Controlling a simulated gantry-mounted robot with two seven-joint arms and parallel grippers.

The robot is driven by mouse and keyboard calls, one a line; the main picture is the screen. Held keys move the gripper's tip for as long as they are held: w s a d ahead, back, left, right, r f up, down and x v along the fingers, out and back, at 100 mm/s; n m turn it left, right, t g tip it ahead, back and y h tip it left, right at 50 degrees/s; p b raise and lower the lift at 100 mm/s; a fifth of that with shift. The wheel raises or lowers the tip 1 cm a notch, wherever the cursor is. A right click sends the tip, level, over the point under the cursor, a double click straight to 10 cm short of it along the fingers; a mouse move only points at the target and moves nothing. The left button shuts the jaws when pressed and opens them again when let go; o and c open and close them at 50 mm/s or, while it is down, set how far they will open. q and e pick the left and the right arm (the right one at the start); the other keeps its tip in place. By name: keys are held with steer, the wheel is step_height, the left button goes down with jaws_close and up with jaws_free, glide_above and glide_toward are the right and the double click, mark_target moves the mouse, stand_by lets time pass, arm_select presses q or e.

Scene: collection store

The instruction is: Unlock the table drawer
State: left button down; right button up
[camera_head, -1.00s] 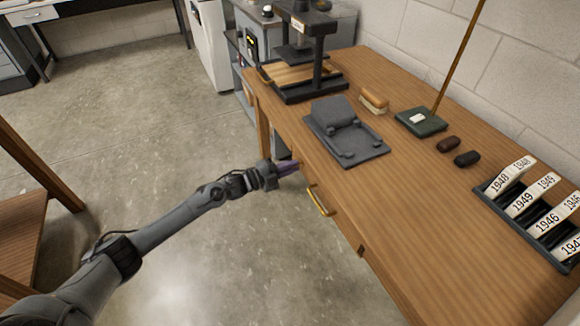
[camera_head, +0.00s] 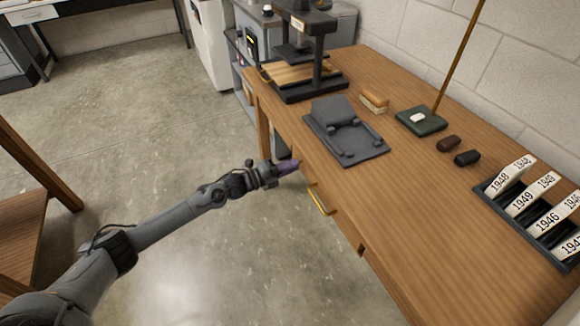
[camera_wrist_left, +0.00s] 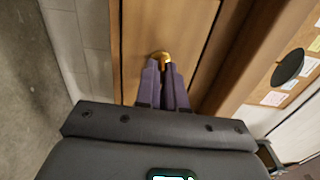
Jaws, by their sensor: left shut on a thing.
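The table drawer is in the front of the wooden table, with a brass pull handle (camera_head: 320,199) on it. My left gripper (camera_head: 297,164) is at the table front, just left of the handle and below the table top's edge. In the left wrist view its purple fingers (camera_wrist_left: 168,66) are close together on a small brass piece (camera_wrist_left: 161,55) at the wooden drawer front (camera_wrist_left: 190,30). The piece looks like a key's head; its lock is hidden. The drawer looks closed. My right gripper is not in view.
On the table top (camera_head: 430,220) are a black press (camera_head: 317,75), a dark grey cradle (camera_head: 346,130), a brush (camera_head: 374,100), a green-based stand (camera_head: 420,122) and a rack of year labels (camera_head: 535,230).

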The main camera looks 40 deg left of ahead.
arm_select(q)
steer(key=c, duration=1.3)
jaws_free()
steer(key=shift+p+v, duration=2.4)
steer(key=shift+v, duration=3)
